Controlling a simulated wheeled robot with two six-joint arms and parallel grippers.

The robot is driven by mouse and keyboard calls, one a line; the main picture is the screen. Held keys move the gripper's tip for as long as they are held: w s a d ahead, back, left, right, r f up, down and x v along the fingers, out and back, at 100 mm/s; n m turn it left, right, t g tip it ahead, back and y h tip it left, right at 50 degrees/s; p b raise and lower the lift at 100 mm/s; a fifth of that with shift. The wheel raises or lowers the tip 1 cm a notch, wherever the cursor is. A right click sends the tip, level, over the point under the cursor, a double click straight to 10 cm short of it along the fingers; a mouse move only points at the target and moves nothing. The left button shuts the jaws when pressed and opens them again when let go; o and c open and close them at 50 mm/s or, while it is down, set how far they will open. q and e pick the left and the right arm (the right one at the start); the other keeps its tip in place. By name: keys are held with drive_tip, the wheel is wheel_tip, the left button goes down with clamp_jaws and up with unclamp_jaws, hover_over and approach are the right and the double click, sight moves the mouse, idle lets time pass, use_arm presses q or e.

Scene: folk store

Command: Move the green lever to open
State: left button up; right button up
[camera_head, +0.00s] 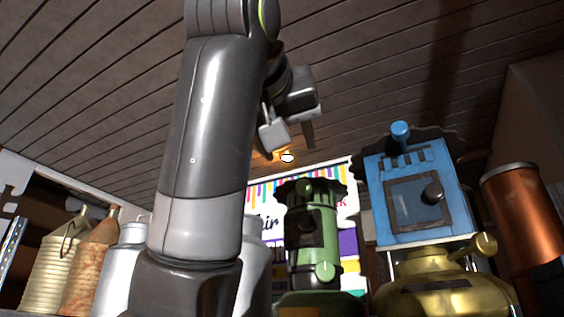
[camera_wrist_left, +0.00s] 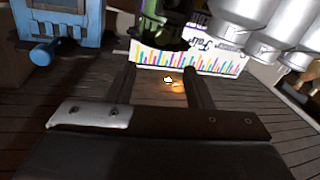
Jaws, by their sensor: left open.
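A green machine (camera_head: 310,222) stands at lower middle in the head view, with a small green knob at its top and a rounded green part (camera_head: 324,271) low on its front. I cannot tell which of these is the lever. The machine's upper part also shows at the top of the left wrist view (camera_wrist_left: 152,32), upside down, and the rest is cut off. My left gripper (camera_head: 289,139) is open and empty, above the machine in the picture and apart from it. In the left wrist view its two fingers (camera_wrist_left: 166,80) point toward the machine. My right gripper is out of view.
A blue machine (camera_head: 417,190) with a blue knob and a brass vessel (camera_head: 440,285) stand right of the green one. A copper cylinder (camera_head: 522,215) is at far right. Metal cans (camera_head: 122,265) and bottles stand at left. A colourful sign (camera_head: 268,200) hangs behind.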

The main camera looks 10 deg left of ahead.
use_arm(q)
drive_tip(key=shift+s, duration=1.1)
